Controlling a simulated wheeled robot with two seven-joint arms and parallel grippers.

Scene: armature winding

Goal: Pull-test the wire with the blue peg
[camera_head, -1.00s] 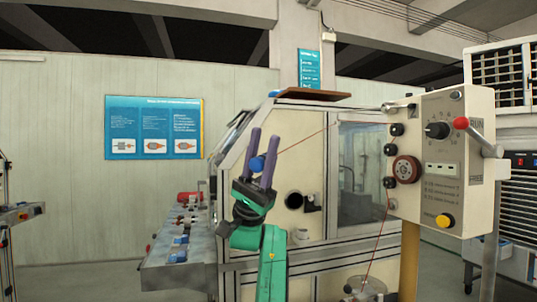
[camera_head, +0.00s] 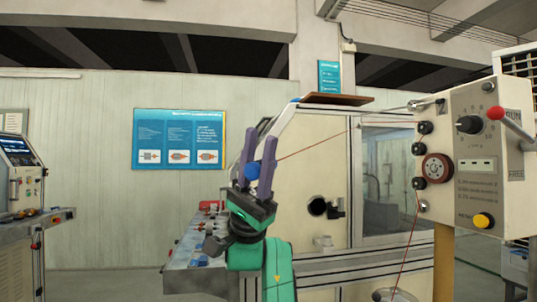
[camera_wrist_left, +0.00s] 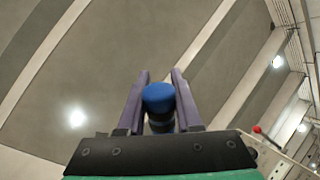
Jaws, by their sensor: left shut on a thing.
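My left gripper (camera_head: 258,168) has purple fingers pointing up and is shut on the blue peg (camera_head: 252,171), in front of the cream machine. The peg also shows between the fingers in the left wrist view (camera_wrist_left: 158,98). A thin red wire (camera_head: 310,149) runs from the peg up and right toward the cream tensioner box (camera_head: 487,150). It passes by black guide rollers and a dark red wheel (camera_head: 437,168), then drops toward a spool (camera_head: 393,296) at the bottom edge. My right gripper is not in view.
The tensioner box carries a red-knobbed lever (camera_head: 510,122) and a yellow button (camera_head: 483,220). The cream machine (camera_head: 310,175) stands behind my left arm, with a grey bench (camera_head: 190,275) at its left. A control console (camera_head: 20,180) is at far left.

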